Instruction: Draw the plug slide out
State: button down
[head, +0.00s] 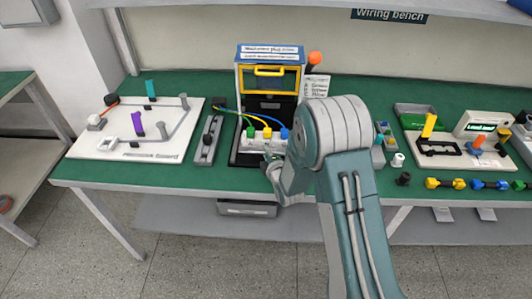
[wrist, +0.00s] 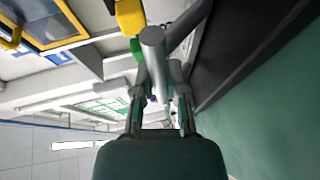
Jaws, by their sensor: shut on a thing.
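The plug slide (head: 238,157) is a dark base at the bench's front edge. It carries a white block with green (head: 250,132), yellow (head: 267,132) and blue (head: 284,133) plugs, with wires running up behind them. My gripper (head: 270,164) is low at the front of this slide, partly hidden by my arm. In the wrist view, the gripper (wrist: 160,98) is shut on a grey round bar (wrist: 153,45). The yellow plug (wrist: 130,16) and the green plug (wrist: 137,48) show beside the bar. Where the bar joins the slide is hard to see.
A blue and yellow cabinet (head: 269,53) with a yellow handle stands behind the slide. A white board with pegs (head: 140,140) and a grey rail block (head: 207,145) are to the left. Trays and small coloured parts lie to the right. Clear floor lies in front.

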jog(key=c, duration=0.7)
grip_release()
jog(key=shift+f, duration=0.35)
jog(key=shift+r, duration=0.15)
jog(key=v, duration=1.2)
